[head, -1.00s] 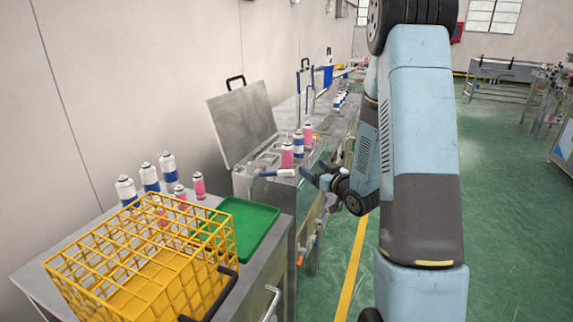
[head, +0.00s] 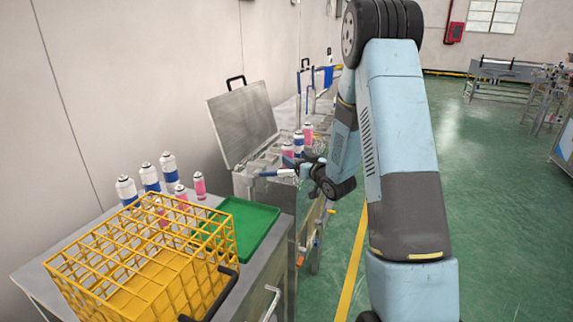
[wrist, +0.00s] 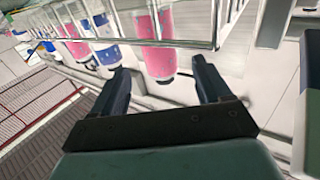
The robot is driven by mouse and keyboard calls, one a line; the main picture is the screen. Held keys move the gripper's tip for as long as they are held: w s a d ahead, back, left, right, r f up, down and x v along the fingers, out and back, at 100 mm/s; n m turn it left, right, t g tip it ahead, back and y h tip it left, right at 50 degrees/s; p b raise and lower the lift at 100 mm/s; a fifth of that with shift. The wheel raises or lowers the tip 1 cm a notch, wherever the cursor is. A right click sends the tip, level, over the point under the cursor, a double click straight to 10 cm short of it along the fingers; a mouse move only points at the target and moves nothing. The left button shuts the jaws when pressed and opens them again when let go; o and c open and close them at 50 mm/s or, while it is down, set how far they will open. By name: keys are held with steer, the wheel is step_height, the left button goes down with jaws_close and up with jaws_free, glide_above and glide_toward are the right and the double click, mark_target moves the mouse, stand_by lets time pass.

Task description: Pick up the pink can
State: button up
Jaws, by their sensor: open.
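A pink can (head: 288,150) with a white top stands at the machine's near end, beside a blue-and-white can (head: 299,146); another pink can (head: 308,134) stands behind. In the wrist view, a pink can (wrist: 152,35) lies ahead, in line with the gap between the spread fingers (wrist: 160,70). The gripper is open and empty. More pink (wrist: 78,48) and blue-and-white cans (wrist: 104,50) stand to the left there. Whether the fingers flank the can I cannot tell.
A metal rail (wrist: 228,25) runs by the cans. The machine's open lid (head: 243,120) leans at the back. A yellow wire crate (head: 130,285) and green tray (head: 255,228) lie on the near table, with several cans behind.

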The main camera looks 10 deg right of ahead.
mark_target(291, 154)
steer(key=shift+x, duration=1.85)
steer(key=shift+r, duration=0.1)
steer(key=shift+c, duration=0.2)
steer(key=c, duration=1.2)
